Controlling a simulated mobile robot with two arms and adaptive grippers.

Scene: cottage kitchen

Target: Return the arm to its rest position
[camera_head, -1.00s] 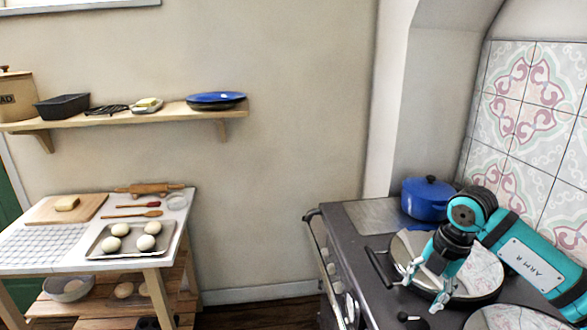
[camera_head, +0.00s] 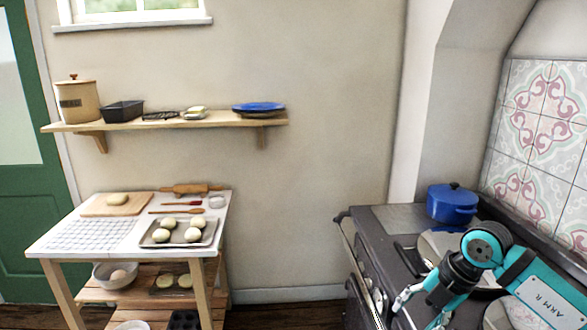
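My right arm, teal and black with the label "ARM R", comes in from the right edge in the head view. Its gripper (camera_head: 420,308) points down and left over the front part of the dark stove (camera_head: 388,225). The two silver fingers are spread apart, with nothing seen between them. Whether the fingertips touch the stove cannot be told. My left arm and gripper are not in view.
Round hotplate lids (camera_head: 440,243) lie partly behind my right arm. A blue pot (camera_head: 452,203) stands at the stove's back. A table (camera_head: 50,240) with a tray (camera_head: 160,243) of dough balls is at left, under a wall shelf (camera_head: 190,121). Floor between is clear.

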